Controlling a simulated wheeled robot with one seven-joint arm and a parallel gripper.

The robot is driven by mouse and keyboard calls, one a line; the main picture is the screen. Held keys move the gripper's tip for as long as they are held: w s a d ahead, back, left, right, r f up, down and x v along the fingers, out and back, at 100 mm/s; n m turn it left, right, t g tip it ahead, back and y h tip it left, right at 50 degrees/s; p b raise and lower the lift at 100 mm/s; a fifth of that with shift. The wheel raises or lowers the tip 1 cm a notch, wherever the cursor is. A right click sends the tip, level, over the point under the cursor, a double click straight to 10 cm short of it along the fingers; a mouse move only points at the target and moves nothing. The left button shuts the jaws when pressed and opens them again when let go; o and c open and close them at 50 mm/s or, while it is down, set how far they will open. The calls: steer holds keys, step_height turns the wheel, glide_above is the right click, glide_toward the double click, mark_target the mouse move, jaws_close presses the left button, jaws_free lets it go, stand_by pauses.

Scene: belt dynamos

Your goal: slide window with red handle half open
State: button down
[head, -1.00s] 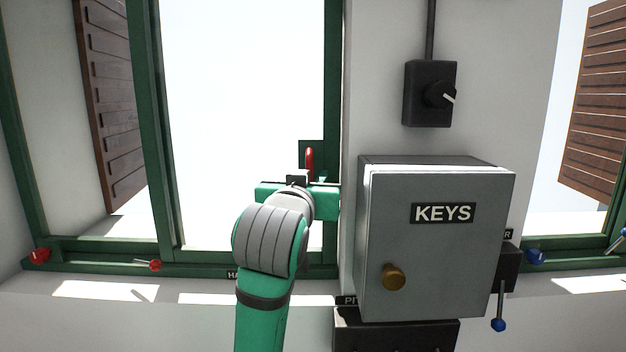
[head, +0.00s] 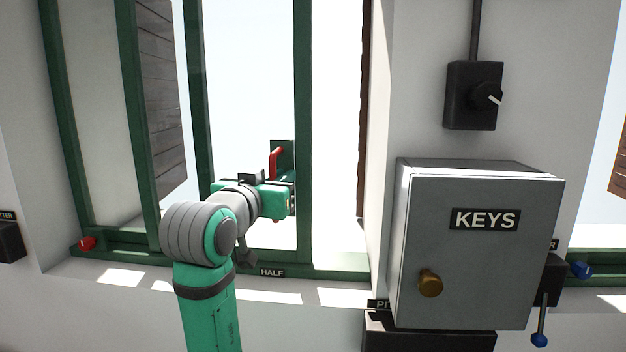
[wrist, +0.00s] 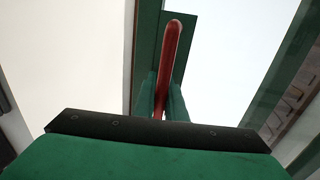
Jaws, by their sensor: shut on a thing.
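The sliding window (head: 303,150) has a green frame, and its right upright stands clear of the wall, with an open gap to the right of it. The red handle (head: 275,160) sits on a green plate on that upright. In the wrist view the red handle (wrist: 170,60) rises straight up from between the fingers. My gripper (head: 285,190) is at the handle; its fingers (wrist: 162,105) are closed around the lower part. The finger contact is partly hidden in the head view by my wrist. A HALF label (head: 271,272) is on the sill below, left of the upright.
A grey KEYS box (head: 475,250) juts from the wall at the right of the window. A black switch box (head: 474,95) is above it. A red knob (head: 86,244) is at the sill's left end. Brown shutters stand outside.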

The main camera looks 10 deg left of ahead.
steer(key=shift+a, duration=1.45)
steer(key=c, duration=1.8)
jaws_free()
steer(key=shift+d, duration=0.1)
steer(key=s, duration=0.3)
steer(key=s+a, duration=0.1)
steer(key=s, duration=0.3)
steer(key=s+a, duration=0.1)
steer(key=s, duration=0.2)
steer(key=shift+s+a, duration=0.1)
steer(key=shift+s, duration=0.2)
